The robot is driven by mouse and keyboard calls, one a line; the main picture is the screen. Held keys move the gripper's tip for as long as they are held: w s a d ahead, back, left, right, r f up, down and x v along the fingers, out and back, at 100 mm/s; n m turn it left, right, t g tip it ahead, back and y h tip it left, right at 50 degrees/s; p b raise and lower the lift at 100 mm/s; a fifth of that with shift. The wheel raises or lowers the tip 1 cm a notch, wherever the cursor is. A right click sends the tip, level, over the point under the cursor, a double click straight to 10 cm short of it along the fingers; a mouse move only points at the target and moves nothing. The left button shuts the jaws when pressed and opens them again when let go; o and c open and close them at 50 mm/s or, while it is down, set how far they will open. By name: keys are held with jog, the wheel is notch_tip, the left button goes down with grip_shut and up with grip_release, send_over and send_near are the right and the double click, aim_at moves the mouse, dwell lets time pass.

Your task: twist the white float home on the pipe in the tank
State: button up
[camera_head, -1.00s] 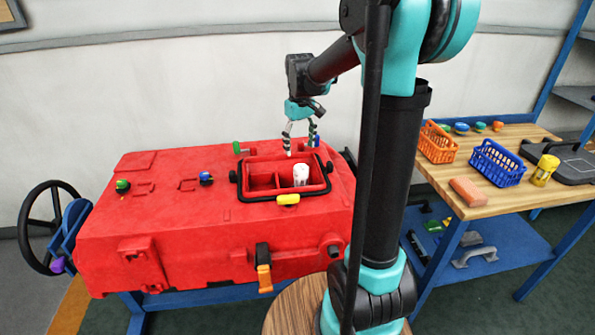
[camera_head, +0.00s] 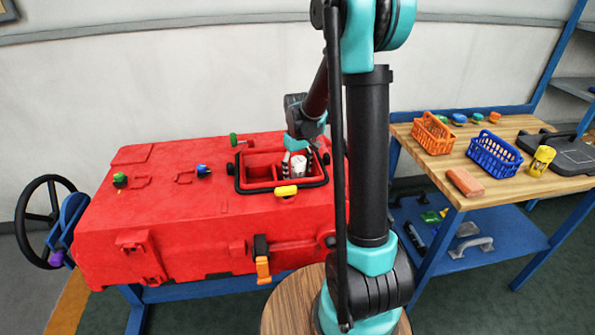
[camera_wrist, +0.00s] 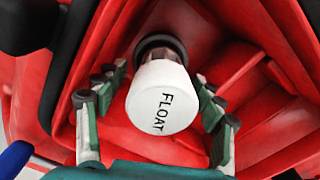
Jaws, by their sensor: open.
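The white float (camera_wrist: 162,97), lettered FLOAT, sits at the end of a pipe (camera_wrist: 160,48) in the tank in the wrist view. In the head view the float (camera_head: 298,166) stands upright in the right part of the red tank opening (camera_head: 262,172). My gripper (camera_wrist: 160,92) is open, with one finger on each side of the float. Gaps show between the fingers and the float in the wrist view. In the head view my gripper (camera_head: 298,152) is down at the opening, and my wrist partly hides it. The join between float and pipe is mostly hidden.
A black rail (camera_head: 240,185) rims the opening, with a yellow latch (camera_head: 286,190) at its front. Red inner walls stand close around the float. A green valve (camera_head: 236,139) is behind. A workbench with baskets (camera_head: 495,157) stands at right.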

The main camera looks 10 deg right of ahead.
jog(key=shift+c, duration=0.2)
jog(key=c, duration=1.3)
jog(key=shift+o, duration=0.2)
jog(key=shift+m, duration=1.3)
jog(key=shift+d+m, duration=0.1)
jog(key=shift+m, duration=1.2)
